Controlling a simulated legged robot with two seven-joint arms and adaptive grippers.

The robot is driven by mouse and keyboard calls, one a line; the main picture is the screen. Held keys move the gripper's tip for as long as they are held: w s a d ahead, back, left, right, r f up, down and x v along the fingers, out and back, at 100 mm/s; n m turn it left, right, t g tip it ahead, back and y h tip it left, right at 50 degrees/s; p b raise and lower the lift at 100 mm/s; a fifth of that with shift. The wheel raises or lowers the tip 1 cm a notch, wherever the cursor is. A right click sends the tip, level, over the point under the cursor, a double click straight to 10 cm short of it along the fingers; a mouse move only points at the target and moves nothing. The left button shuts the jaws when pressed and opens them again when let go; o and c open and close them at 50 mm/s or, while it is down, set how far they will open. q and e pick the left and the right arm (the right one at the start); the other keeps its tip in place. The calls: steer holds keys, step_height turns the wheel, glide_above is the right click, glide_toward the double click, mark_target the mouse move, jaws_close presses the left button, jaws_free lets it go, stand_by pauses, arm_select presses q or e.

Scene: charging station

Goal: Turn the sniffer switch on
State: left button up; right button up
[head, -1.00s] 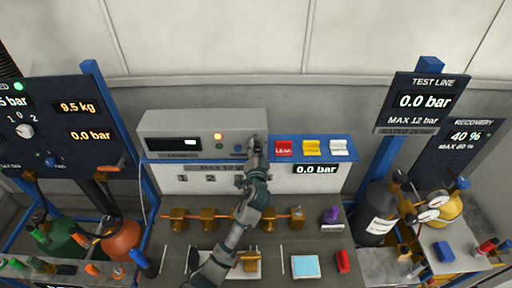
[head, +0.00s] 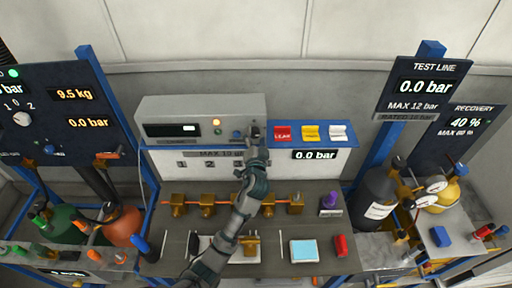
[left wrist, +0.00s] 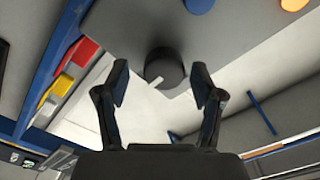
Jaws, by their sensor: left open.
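The sniffer looks to be the grey box (head: 205,106) with a dark display on the back shelf. Its front has an orange lamp and small knobs in the head view. My left gripper (head: 255,132) is at the right end of the box front and covers that part. In the left wrist view, a dark round knob (left wrist: 165,66) with a white pointer is on the grey face. My open left gripper (left wrist: 160,82) has one finger to each side of the knob, with visible gaps. My right gripper is not in view.
Brass valves (head: 208,204) on a copper pipe lie below my arm. A blue-topped square (head: 304,251) and a red block (head: 341,245) are on the bench.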

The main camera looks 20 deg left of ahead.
arm_select(q)
steer(key=v, duration=1)
steer(key=shift+s, duration=0.3)
steer(key=shift+d+f, duration=0.1)
steer(key=shift+f, duration=0.05)
